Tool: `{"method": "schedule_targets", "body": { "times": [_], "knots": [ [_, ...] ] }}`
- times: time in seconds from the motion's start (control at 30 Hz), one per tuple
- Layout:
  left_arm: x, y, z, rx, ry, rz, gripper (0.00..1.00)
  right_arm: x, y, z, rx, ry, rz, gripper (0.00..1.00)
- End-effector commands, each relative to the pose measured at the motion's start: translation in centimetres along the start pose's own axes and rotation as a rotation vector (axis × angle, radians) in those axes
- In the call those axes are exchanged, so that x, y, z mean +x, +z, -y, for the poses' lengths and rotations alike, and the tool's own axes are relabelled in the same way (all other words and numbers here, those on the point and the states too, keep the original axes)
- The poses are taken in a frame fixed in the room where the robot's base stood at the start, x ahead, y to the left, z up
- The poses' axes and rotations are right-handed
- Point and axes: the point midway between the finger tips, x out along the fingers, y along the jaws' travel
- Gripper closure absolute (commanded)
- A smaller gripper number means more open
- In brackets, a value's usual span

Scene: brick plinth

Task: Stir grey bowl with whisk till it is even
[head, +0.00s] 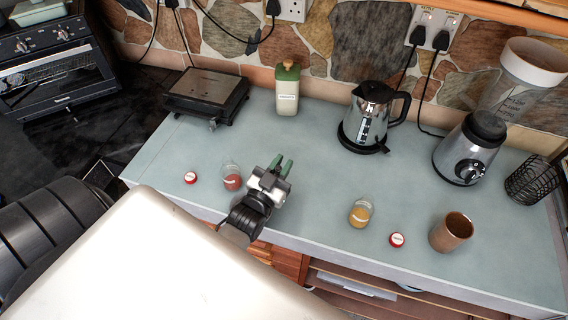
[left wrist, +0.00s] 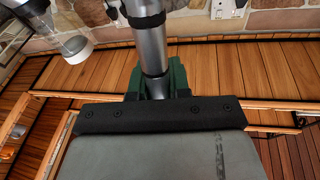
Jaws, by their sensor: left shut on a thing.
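My left gripper (head: 280,166) has green fingers and is above the front part of the counter, left of centre in the head view. In the left wrist view its green fingers (left wrist: 156,82) are shut on a silver cylinder (left wrist: 151,45). Only part of the cylinder shows, and I cannot tell whether it is the whisk's handle. In the head view I cannot make the held thing out. I see no grey bowl and no whisk wires in either view. My right gripper is not in view.
On the counter (head: 310,200) stand a jar with red contents (head: 232,177), a yellow jar (head: 360,213), a brown cup (head: 451,232), a kettle (head: 369,118), a blender base (head: 467,150) and a black wire holder (head: 531,181). The counter's middle is clear.

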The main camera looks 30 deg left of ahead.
Motion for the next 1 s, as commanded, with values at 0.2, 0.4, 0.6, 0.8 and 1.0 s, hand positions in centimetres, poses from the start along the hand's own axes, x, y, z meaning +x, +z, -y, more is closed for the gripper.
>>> {"method": "schedule_targets", "body": {
  "times": [0.2, 0.4, 0.6, 0.8, 1.0],
  "knots": [
    [0.1, -0.3, 0.0, 0.000, 0.000, -0.002, 1.00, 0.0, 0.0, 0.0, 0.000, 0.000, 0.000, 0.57],
    [0.3, -1.8, 0.2, 0.000, 0.000, -0.003, 1.00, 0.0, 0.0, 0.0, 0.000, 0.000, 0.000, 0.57],
    [0.6, -3.4, 0.4, 0.000, 0.000, -0.002, 1.00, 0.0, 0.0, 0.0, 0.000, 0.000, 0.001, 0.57],
    [0.9, -5.0, 0.7, 0.000, 0.000, -0.002, 1.00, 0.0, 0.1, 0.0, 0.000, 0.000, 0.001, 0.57],
    [1.2, -6.5, 0.9, 0.000, 0.000, -0.003, 1.00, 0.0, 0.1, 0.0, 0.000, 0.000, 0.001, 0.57]
  ]
}}
